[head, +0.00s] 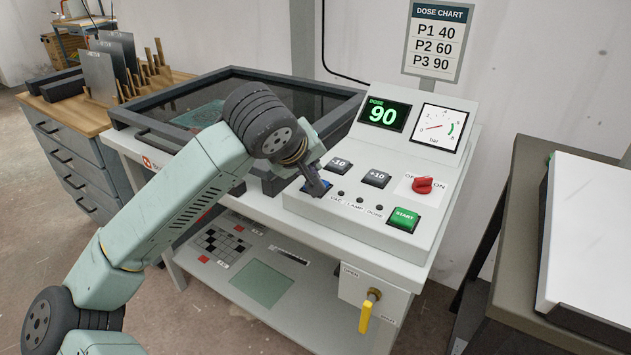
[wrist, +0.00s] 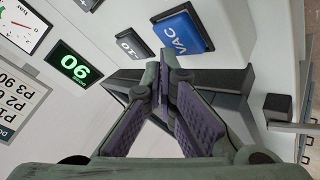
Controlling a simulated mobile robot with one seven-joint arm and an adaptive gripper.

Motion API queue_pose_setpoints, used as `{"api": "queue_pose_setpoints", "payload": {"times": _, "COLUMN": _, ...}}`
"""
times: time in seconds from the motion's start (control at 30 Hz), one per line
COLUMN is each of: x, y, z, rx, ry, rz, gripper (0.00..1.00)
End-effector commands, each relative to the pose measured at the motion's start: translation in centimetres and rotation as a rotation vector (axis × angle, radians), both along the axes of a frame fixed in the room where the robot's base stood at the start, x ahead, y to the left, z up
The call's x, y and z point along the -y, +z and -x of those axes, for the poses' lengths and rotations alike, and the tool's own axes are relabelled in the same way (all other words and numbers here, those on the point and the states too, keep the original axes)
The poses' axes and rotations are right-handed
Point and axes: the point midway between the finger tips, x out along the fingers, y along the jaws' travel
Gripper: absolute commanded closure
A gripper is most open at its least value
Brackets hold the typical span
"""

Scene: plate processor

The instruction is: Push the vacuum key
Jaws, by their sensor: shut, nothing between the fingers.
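The blue vacuum key, marked VAC (wrist: 183,32), is on the control panel (head: 350,215). In the head view only a bit of its blue shows beneath my fingers. My gripper (head: 320,189) is shut and empty, pointing down at the left end of the panel's key row. In the wrist view its fingertips (wrist: 164,60) are close to the key's near edge. I cannot tell whether they touch it. The small lamps beside the VAC, LAMP and DONE labels look dark. The pressure gauge (head: 441,128) has its red needle pointing left, away from the green band.
The -10 key (head: 339,164) and +10 key (head: 376,179) sit close to my gripper. A red knob (head: 423,185) and green START key (head: 404,219) are further right. The dose display (head: 384,114) reads 90. A dark-framed glass bed (head: 345,115) lies behind my arm. A yellow-handled valve (head: 367,312) is below.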

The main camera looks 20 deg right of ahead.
Motion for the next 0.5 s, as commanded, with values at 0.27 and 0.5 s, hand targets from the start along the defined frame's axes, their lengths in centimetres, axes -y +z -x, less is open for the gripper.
{"api": "queue_pose_setpoints", "payload": {"times": 0.27, "x": 0.0, "y": 0.0, "z": 0.0, "rx": 0.0, "ry": 0.0, "rz": 0.0, "gripper": 1.0}}
{"api": "queue_pose_setpoints", "payload": {"times": 0.5, "x": -0.02, "y": -0.51, "z": -0.02, "rx": 0.001, "ry": 0.0, "rz": -0.001, "gripper": 1.0}}
